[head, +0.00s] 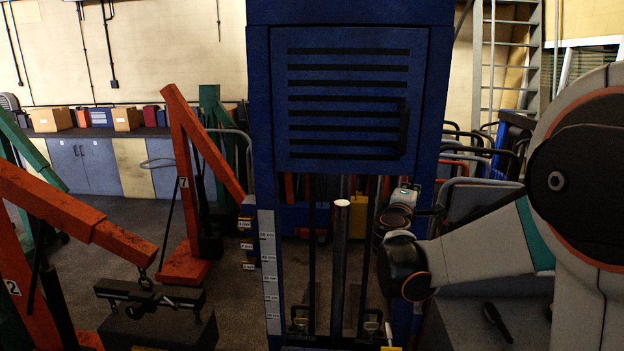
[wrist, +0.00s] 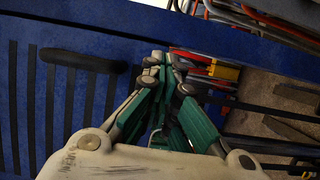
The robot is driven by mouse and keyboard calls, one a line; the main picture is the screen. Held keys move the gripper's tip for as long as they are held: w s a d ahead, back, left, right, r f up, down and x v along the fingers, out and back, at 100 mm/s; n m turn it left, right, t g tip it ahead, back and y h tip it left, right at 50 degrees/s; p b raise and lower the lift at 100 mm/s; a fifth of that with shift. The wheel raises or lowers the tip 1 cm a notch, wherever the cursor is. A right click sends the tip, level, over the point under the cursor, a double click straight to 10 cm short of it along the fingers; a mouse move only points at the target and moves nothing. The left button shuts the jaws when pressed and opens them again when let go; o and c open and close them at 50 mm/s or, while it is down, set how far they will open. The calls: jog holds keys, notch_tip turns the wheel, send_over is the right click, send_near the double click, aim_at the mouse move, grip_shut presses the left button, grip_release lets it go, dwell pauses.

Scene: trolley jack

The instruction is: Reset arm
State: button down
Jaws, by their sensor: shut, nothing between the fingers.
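My arm (head: 490,245) comes in from the right in the head view and bends back toward the blue machine. In the wrist view my gripper (wrist: 160,60) has its green and grey fingers drawn together, with nothing held between them. The fingertips appear in front of the blue slotted panel (wrist: 95,35); I cannot tell whether they touch it. In the head view the wrist joints show beside the machine's right upright, but the fingers are not clear.
The tall blue machine (head: 262,140) with a slotted panel and a steel rod (head: 339,265) stands close ahead. Orange hoists (head: 190,180) stand at left. A dark box (head: 165,330) hangs or rests below a chain. Trolleys crowd the right; a ladder (head: 510,60) stands behind.

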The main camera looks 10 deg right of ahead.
jog(key=s+a+f+m+g+y+b, duration=0.2)
jog(key=s+a+f+b, duration=0.4)
jog(key=s+f, duration=0.4)
jog(key=s+a+f+m+g+y+b, duration=0.3)
jog(key=s+a+f+m+y+b, duration=0.2)
jog(key=s+a+f, duration=0.3)
jog(key=s+a+f+m+g+y+b, duration=0.2)
jog(key=s+a+f+b, duration=0.4)
jog(key=s+f, duration=0.7)
jog(key=s+m+y+b, duration=0.1)
jog(key=s+b, duration=0.1)
jog(key=s, duration=0.2)
jog(key=shift+a+f+y, duration=0.3)
jog(key=shift+a+y, duration=0.1)
jog(key=shift+s, duration=0.1)
